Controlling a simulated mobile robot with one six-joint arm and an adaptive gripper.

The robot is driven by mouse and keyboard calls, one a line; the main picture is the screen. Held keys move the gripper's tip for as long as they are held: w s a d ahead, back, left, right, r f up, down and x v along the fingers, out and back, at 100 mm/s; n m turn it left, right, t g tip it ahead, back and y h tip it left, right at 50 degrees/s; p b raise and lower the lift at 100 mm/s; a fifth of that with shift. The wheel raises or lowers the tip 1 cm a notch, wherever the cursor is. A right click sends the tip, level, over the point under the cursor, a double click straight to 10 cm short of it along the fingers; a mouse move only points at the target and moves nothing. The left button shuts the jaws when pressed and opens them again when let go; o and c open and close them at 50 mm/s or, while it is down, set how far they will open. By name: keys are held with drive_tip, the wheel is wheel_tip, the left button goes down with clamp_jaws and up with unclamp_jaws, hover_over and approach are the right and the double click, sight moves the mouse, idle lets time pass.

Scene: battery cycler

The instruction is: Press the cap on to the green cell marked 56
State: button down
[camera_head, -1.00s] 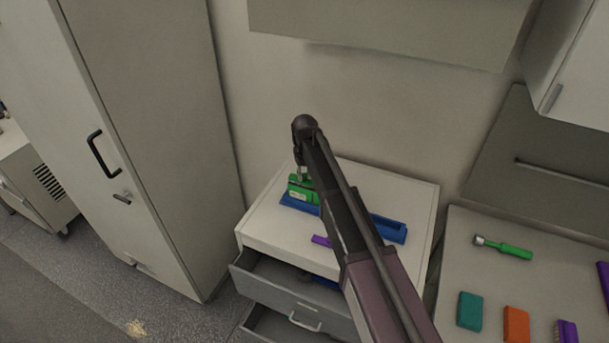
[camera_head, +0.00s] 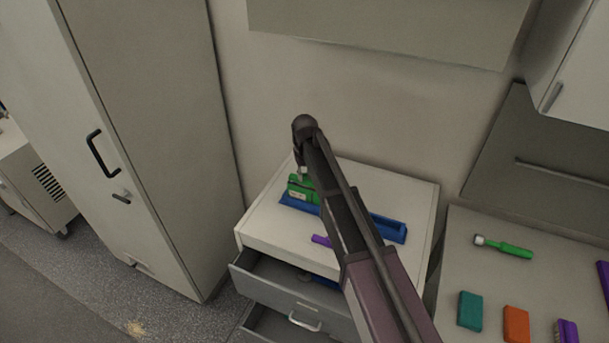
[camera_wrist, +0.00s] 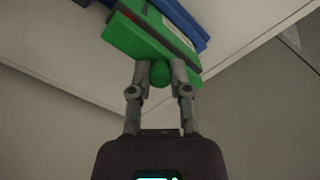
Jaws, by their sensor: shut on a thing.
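The green cell (camera_head: 302,190) sits in a blue tray (camera_head: 391,229) on top of the white cabinet. A pale label shows on its side, but its number is too small to read. In the wrist view the cell (camera_wrist: 135,40) lies just beyond my fingertips, with the blue tray (camera_wrist: 188,22) behind it. My gripper (camera_wrist: 159,75) is shut on a small round green cap (camera_wrist: 160,72). The cap is right at the near face of the cell. I cannot tell whether it is seated. In the head view my arm hides part of the tray.
A purple item (camera_head: 320,240) lies near the front of the cabinet top (camera_head: 270,225). An open drawer (camera_head: 285,290) juts out below. The bench (camera_head: 500,280) at right holds a green-handled tool (camera_head: 505,246) and several coloured blocks. A tall locker (camera_head: 150,130) stands at left.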

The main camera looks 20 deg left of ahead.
drive_tip(key=shift+f+b, duration=0.35)
drive_tip(key=shift+f, duration=0.05)
idle(0.6)
drive_tip(key=shift+c, duration=2.4)
unclamp_jaws()
drive_tip(key=o, duration=0.5)
drive_tip(key=shift+c, duration=0.2)
drive_tip(key=shift+r, duration=0.2)
drive_tip(key=shift+r+p, duration=3.35)
drive_tip(key=shift+p, duration=0.2)
